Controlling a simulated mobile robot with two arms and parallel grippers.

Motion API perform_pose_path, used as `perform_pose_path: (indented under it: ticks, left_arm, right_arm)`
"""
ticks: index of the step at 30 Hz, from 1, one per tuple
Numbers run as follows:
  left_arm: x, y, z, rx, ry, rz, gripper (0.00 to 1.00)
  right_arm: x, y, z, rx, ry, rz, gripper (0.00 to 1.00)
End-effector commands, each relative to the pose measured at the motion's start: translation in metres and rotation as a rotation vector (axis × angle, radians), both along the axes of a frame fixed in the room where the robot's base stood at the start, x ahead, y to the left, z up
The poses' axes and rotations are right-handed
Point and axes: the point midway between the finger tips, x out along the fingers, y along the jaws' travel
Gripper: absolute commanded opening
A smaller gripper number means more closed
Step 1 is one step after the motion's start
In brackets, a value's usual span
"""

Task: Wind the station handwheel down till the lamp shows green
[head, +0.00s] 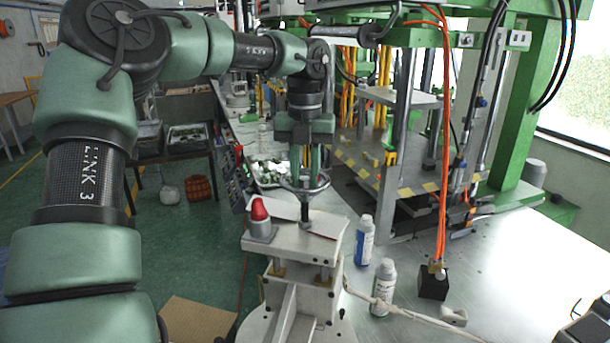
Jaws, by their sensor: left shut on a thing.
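The station (300,242) is a pale metal block with a flat top plate, standing in front of me near the middle of the head view. Its handwheel (291,188) is a grey ring on a short dark upright shaft above the plate. The lamp (259,210) is a dome on a grey base at the plate's left corner, and it shows red. My left gripper (305,181) reaches down from above and is shut on the handwheel; its fingers hide part of the ring.
Two white bottles, one with a blue label (364,240) and one nearer (382,287), stand right of the station. A black block (433,283) with orange hoses is farther right. A green-framed press (520,120) stands behind. The bench at right is mostly clear.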

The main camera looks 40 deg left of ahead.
Motion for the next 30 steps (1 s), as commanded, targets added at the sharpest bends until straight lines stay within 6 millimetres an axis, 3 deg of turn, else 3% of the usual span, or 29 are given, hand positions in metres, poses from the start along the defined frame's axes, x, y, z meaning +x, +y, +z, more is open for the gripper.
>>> perform_pose_path:
  ticks: [30]
  left_arm:
    - [0.0005, 0.0000, 0.0005, 0.000, -0.002, -0.966, 0.00]
  right_arm:
    - [0.0005, 0.0030, 0.0087, 0.004, -0.001, -0.002, 0.36]
